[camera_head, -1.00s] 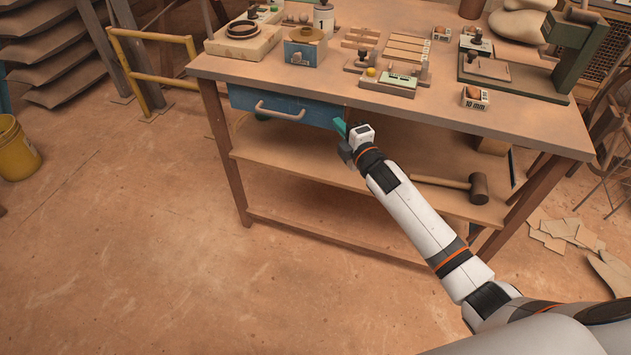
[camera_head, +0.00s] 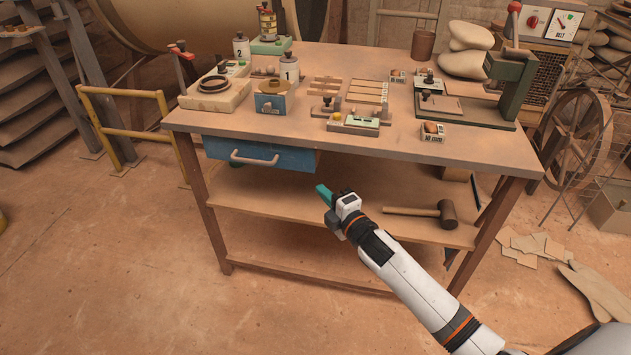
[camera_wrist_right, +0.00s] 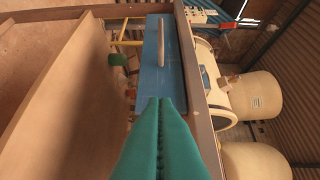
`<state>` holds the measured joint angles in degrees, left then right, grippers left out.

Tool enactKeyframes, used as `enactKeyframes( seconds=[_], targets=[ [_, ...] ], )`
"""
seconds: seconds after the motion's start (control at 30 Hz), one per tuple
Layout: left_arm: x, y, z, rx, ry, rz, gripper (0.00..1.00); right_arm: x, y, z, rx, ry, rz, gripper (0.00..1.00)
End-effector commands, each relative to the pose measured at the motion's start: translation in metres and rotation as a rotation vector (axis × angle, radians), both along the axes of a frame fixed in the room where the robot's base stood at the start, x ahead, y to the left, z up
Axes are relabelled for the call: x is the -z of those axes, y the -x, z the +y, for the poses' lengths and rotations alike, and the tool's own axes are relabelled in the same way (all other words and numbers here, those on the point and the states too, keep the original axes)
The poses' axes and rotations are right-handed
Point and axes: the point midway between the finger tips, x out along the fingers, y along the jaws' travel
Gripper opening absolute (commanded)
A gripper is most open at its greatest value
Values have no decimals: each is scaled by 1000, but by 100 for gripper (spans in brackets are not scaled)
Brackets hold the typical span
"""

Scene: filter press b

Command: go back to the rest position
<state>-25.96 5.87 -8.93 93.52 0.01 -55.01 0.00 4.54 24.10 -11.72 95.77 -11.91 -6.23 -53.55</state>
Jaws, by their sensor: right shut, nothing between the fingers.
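My right gripper (camera_head: 324,194) has teal fingers and is in front of the workbench, below the table top and to the right of the blue drawer. Its fingers also show in the right wrist view (camera_wrist_right: 162,105), pressed together with nothing between them. The blue drawer (camera_head: 290,158) with its pale handle (camera_head: 254,160) hangs under the left part of the table top. In the right wrist view the drawer (camera_wrist_right: 175,75) lies ahead of the fingertips, apart from them as far as I can tell. My left gripper shows in neither view.
The wooden workbench (camera_head: 230,121) carries several fixtures, a green press (camera_head: 515,90) and canisters. A mallet (camera_head: 447,213) lies on the shelf below, close to my right arm. A yellow rail (camera_head: 127,92) stands at left. The floor in front (camera_head: 150,290) is clear.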

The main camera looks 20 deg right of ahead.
Motion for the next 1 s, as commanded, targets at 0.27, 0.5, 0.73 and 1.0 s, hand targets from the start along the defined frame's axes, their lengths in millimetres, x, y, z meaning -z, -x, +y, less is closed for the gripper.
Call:
enactKeyframes(
  seconds=[0.27,0.5,0.73,1.0],
  targets=[
    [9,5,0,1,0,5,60,0,30,-5,0,1,1,0],
    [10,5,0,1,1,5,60,6,35,-6,7,-17,20,0],
    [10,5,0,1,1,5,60,110,75,-7,166,-315,347,0],
    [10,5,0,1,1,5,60,264,201,15,564,-777,865,0]
  ],
)
